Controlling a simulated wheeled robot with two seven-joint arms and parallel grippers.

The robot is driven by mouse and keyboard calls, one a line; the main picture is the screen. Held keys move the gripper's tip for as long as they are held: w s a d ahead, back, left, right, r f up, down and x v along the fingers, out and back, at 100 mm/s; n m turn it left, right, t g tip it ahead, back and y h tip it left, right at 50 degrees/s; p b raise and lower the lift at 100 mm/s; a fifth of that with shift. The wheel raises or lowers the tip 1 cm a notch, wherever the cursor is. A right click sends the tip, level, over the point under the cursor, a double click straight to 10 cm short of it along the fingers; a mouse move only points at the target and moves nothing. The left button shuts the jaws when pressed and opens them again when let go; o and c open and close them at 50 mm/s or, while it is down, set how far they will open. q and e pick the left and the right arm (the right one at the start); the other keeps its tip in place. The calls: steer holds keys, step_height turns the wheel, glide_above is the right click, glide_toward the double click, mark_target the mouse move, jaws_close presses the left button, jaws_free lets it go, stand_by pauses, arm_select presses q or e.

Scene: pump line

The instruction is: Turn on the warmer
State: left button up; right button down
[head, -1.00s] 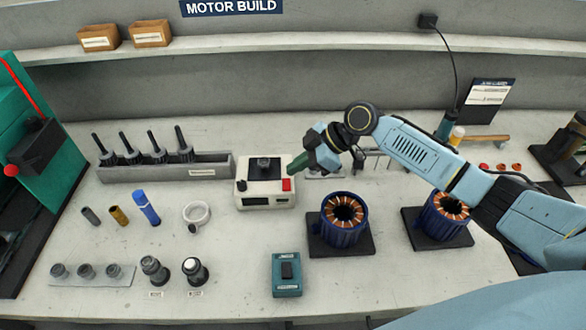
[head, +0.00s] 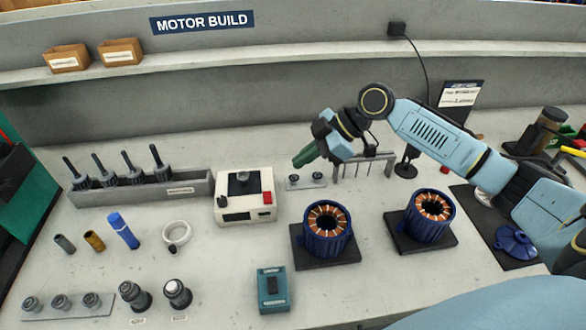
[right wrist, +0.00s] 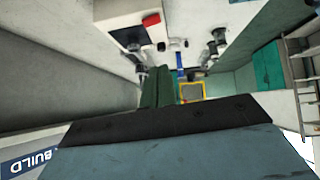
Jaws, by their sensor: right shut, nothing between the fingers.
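The warmer appears to be the white box (head: 247,208) on the bench, with a dark part (head: 242,183) on its top plate and a red switch (head: 267,197) at its right front. The switch's setting is too small to read. My right gripper (head: 303,160) has green fingers, shut and empty, held up and to the right of the white box, apart from it. In the right wrist view the fingers (right wrist: 158,88) point away from the camera; the white box (right wrist: 130,30) and its red switch (right wrist: 151,20) show above them. My left gripper is not in view.
Two blue motor stators (head: 327,228) (head: 431,213) stand on dark plates at right. A teal switch box (head: 272,290) sits at the front. A grey tool rack (head: 195,187) is left of the white box. A small rack (head: 365,167) stands near my gripper.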

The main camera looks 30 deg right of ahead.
steer(key=shift+n+t+b, duration=0.3)
steer(key=shift+t+b, duration=0.2)
steer(key=shift+b, duration=0.4)
glide_above(268, 197)
steer(key=s+d, duration=0.1)
steer(key=d, duration=0.1)
step_height(268, 197, down, 6)
steer(key=f, duration=0.4)
steer(key=shift+w+a+b, duration=0.25)
steer(key=shift+w+b, duration=0.05)
steer(key=shift+b, duration=0.05)
steer(key=shift+w+f, duration=0.1)
steer(key=shift+f, duration=0.3)
